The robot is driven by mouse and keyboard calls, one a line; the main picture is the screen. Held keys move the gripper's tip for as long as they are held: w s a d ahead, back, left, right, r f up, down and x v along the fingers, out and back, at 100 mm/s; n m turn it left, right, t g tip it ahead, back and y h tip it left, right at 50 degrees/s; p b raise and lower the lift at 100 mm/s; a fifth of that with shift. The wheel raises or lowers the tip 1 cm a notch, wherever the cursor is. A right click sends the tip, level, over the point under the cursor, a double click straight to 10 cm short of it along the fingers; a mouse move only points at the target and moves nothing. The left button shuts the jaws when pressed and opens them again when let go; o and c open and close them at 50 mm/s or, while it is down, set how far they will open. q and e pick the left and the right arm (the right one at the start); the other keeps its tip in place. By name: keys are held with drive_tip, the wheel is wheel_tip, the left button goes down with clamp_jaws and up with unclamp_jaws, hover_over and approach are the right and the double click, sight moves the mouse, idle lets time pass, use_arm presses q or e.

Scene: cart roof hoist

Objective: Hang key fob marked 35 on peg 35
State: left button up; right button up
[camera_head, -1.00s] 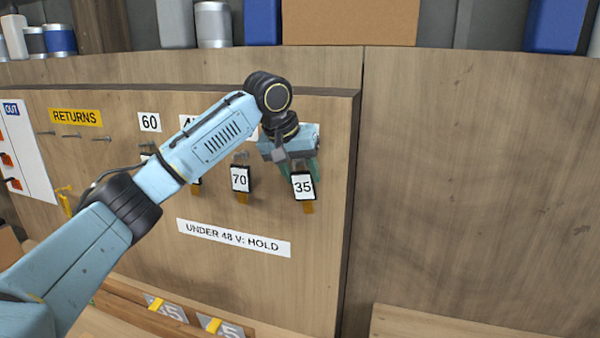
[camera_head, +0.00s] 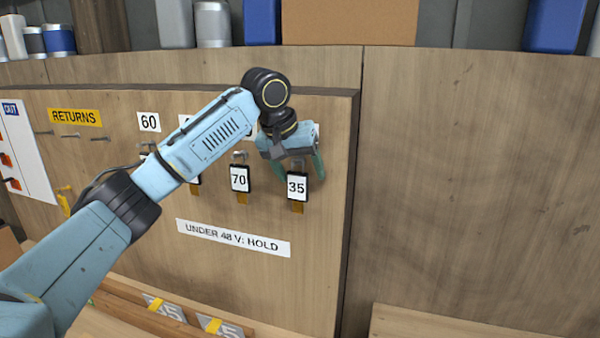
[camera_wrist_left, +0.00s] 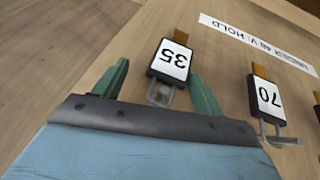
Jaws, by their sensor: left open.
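The key fob marked 35 (camera_head: 297,187) hangs against the wooden board, to the right of the fob marked 70 (camera_head: 240,179). In the left wrist view the fob 35 (camera_wrist_left: 171,62) shows with its metal ring and peg (camera_wrist_left: 161,93) between my gripper's fingers. My left gripper (camera_head: 298,173) is open around the top of the fob, with a finger on either side and gaps to both. The label above this peg is mostly hidden behind the gripper. My right gripper is not in view.
The fob marked 70 also shows in the left wrist view (camera_wrist_left: 267,97), close beside my gripper. A RETURNS label (camera_head: 75,117) with empty pegs is at the left. Bare wood panel (camera_head: 470,190) lies to the right.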

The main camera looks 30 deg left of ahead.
use_arm(q)
drive_tip(key=b+v, duration=0.1)
drive_tip(key=v, duration=1.1)
drive_tip(key=shift+s+r, duration=0.2)
drive_tip(key=shift+r, duration=0.1)
